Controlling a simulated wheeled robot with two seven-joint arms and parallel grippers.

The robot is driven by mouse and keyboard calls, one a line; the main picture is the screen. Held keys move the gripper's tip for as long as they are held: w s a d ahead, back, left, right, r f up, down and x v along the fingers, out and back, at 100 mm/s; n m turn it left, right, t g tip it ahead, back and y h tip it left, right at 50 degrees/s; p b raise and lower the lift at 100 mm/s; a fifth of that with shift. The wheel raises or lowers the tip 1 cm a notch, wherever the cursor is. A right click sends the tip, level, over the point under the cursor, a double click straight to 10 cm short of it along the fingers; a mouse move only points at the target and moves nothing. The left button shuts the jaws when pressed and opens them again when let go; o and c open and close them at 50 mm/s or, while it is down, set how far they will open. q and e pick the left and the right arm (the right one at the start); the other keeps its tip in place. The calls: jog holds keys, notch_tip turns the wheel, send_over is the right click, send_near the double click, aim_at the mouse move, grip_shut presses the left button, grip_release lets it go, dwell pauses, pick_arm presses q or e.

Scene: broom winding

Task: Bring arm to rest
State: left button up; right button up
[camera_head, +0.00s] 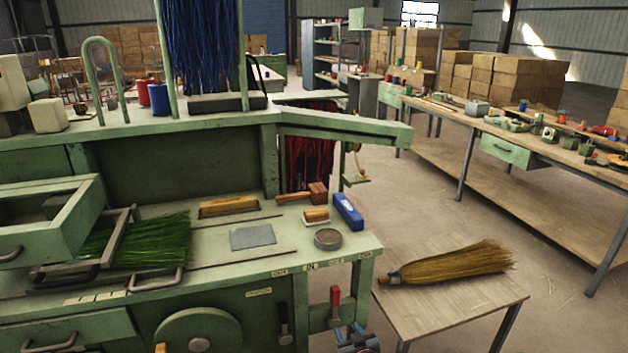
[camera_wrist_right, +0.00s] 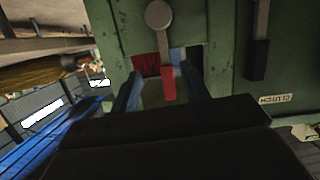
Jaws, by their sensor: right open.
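My right gripper (camera_head: 357,335) is at the bottom edge of the head view, in front of the green machine, with its fingers apart. In the right wrist view, its two open fingers (camera_wrist_right: 163,85) stand on either side of a red-handled lever (camera_wrist_right: 168,85), which shows between them. I cannot tell whether they touch it. The lever (camera_head: 335,303) hangs on the machine's front in the head view, just above the gripper. My left gripper is not in view.
The green machine bench (camera_head: 318,258) carries green bristles (camera_head: 150,243), a mallet (camera_head: 305,194) and a blue block (camera_head: 348,211). A black-handled lever (camera_head: 284,322) is beside the red one. A finished broom (camera_head: 455,266) lies on the side table (camera_head: 430,312). Floor is clear behind it.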

jog(key=s+d+r+g+h, duration=0.15)
jog(key=s+g, duration=0.25)
jog(key=s, duration=0.8)
jog(key=s+d+r+m+g, duration=0.1)
jog(key=s+r+g, duration=0.15)
jog(key=s, duration=0.95)
jog(key=s+d+r+g+h, duration=0.15)
jog(key=s+g, duration=0.35)
jog(key=s, duration=0.7)
jog(key=s+f+g, duration=0.1)
jog(key=s+f, duration=0.4)
jog(key=s, duration=0.3)
jog(key=shift+y, duration=0.4)
jog(key=shift+f, duration=0.1)
